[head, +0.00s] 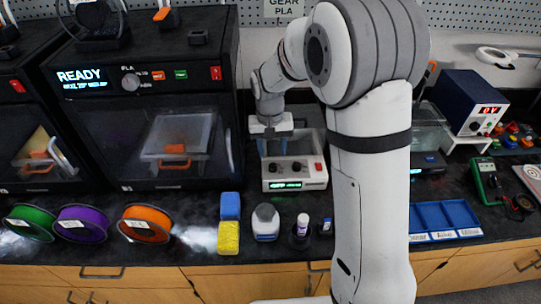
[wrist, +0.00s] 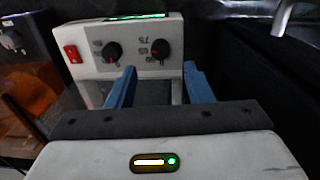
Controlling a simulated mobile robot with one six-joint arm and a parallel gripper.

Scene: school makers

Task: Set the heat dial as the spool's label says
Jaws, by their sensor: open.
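A pale box (head: 295,184) with a green display, a red switch and two dark dials stands on the bench. In the wrist view it appears inverted; the right dial (wrist: 160,50) has numbers beside it, perhaps 65 and 75, and the left dial (wrist: 112,50) has blurred marks. Which is the heat dial I cannot tell. My gripper (head: 276,148) is open, its blue fingers apart on either side of the right wrist-view dial, with no clear contact. Green (head: 30,222), purple (head: 82,224) and orange (head: 146,224) spools lie at left; their labels are too small to read.
A printer (head: 145,125) showing READY stands left of the box. Blue and yellow blocks (head: 229,237), a bottle (head: 265,222) and a glue stick (head: 301,227) stand in front. A blue tray (head: 445,219) lies right. A sign (head: 284,8) reads GEAR PLA.

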